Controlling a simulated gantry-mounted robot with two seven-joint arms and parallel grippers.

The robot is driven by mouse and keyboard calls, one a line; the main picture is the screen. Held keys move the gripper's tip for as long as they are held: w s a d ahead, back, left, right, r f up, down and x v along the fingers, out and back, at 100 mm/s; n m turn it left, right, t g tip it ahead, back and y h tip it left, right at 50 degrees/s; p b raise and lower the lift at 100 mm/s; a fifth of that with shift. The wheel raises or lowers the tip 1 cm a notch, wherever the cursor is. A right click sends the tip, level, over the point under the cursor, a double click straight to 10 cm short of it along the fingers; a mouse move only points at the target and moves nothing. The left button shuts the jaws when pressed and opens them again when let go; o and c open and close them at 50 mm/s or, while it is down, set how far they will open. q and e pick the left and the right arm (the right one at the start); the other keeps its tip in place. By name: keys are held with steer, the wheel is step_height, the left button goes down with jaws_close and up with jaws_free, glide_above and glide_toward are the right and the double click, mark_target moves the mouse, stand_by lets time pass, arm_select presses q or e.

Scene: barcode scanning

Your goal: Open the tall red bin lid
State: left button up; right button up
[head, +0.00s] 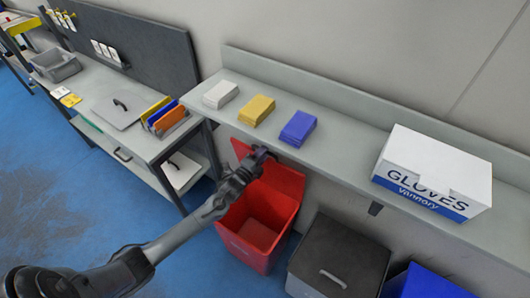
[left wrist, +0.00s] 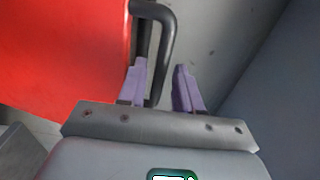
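The tall red bin (head: 244,252) stands on the floor below the shelf, and its inside shows from above. Its red lid (head: 284,179) is tilted up at the back of the bin, close under the shelf edge; the lid also fills the upper left of the left wrist view (left wrist: 60,50). My left gripper (head: 261,153) is at the lid's upper edge and partly hides it. In the left wrist view its fingers (left wrist: 162,82) are apart, with part of the dark lid handle (left wrist: 168,42) between them. Whether either finger touches the handle is unclear. My right gripper is not in view.
The grey shelf (head: 340,130) above the bin holds white, yellow and blue stacks and a gloves box (head: 432,170). A dark-lidded bin (head: 340,258) and a blue bin (head: 428,284) stand to the right. A workbench (head: 88,90) is left. Blue floor in front is clear.

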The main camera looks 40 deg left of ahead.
arm_select(q)
steer(key=shift+w, duration=0.8)
jaws_close()
